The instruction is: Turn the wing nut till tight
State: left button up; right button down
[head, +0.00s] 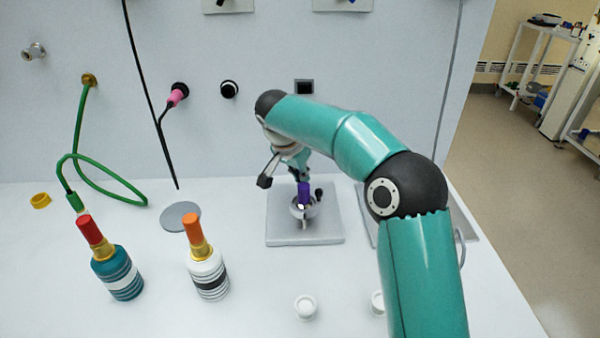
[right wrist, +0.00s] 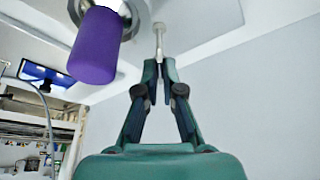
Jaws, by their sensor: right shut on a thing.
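My right gripper (right wrist: 159,66) is shut in the right wrist view. Its fingertips close on the end of a thin, pale metal stem with a small round head, which I take to be the wing nut (right wrist: 159,38); its wings cannot be made out. A purple cylinder (right wrist: 95,45) stands beside it at a metal ring (right wrist: 124,14). In the head view, my right gripper (head: 301,176) reaches down just behind the purple cylinder (head: 304,193), which stands in a small silver fixture on a grey plate (head: 285,232). The wing nut cannot be told apart there. My left gripper is not in view.
A teal bottle (head: 118,274) with a red top and a white bottle (head: 207,272) with an orange top stand at left. A white cup (head: 305,307) stands in front.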

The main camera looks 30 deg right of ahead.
jog(key=m+p, duration=0.1)
jog(key=m+g+p, duration=0.1)
jog(key=m, duration=0.1)
jog(key=m+p, duration=0.1)
jog(key=shift+w+a+r+m+g, duration=0.15)
jog(key=shift+w+r+m+g, duration=0.15)
jog(key=shift+w+r, duration=0.1)
jog(key=m+p, duration=0.2)
jog(key=m+g+p, duration=0.1)
jog(key=m+p, duration=0.1)
jog(key=shift+w+g+p, duration=0.1)
jog(key=shift+g+p, duration=0.2)
jog(key=shift+p, duration=0.1)
jog(key=shift+f+m+g+p, duration=0.2)
jog(key=shift+m+g+p, duration=0.1)
jog(key=shift+m+p, duration=0.8)
jog(key=c, duration=1.3)
grip_release()
jog(key=shift+w+f, duration=0.1)
